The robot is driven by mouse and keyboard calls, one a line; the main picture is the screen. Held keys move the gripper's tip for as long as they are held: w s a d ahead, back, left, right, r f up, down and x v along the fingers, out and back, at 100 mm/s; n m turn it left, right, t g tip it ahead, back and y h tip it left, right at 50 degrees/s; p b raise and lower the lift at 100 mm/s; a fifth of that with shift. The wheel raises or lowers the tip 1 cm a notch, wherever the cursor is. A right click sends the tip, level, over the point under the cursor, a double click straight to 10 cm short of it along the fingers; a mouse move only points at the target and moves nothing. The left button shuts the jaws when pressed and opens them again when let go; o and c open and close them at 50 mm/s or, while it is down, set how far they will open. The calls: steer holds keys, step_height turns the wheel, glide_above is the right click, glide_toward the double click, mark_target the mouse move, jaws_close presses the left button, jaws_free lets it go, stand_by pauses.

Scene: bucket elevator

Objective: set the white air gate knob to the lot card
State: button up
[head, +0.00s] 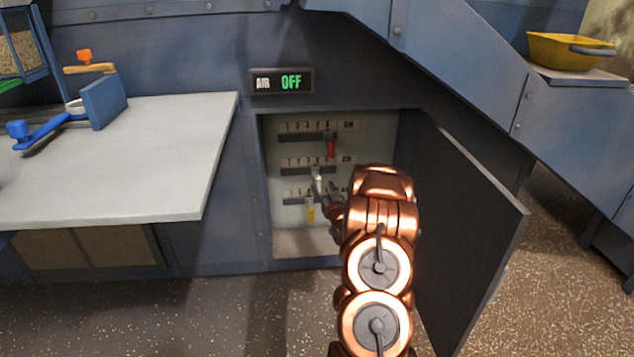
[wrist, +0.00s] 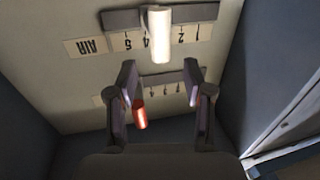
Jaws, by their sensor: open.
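The white air gate knob (head: 317,180) sits on the middle slot of the open cabinet's panel. In the wrist view the white knob (wrist: 160,35) stands by the AIR label (wrist: 91,46), whose lettering appears upside down. It covers the mark between 2 and 4. My gripper (wrist: 160,84) is open and empty, its fingers apart and short of the white knob in the picture. In the head view my gripper (head: 327,194) is partly hidden by my arm, close to the panel. I cannot make out a lot card.
A red knob (head: 331,147) is on the upper slot and a yellow knob (head: 311,211) on the lower one. The dark door (head: 470,225) stands open at right. A pale table (head: 130,165) is at left, a yellow scoop (head: 565,50) upper right.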

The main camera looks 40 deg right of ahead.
mark_target(319, 182)
steer(key=b+x, duration=0.2)
steer(key=x, duration=0.3)
steer(key=shift+f, duration=0.2)
steer(key=shift+w+d+r, duration=0.2)
steer(key=shift+w, duration=0.4)
steer(key=shift+c, duration=0.4)
jaws_close()
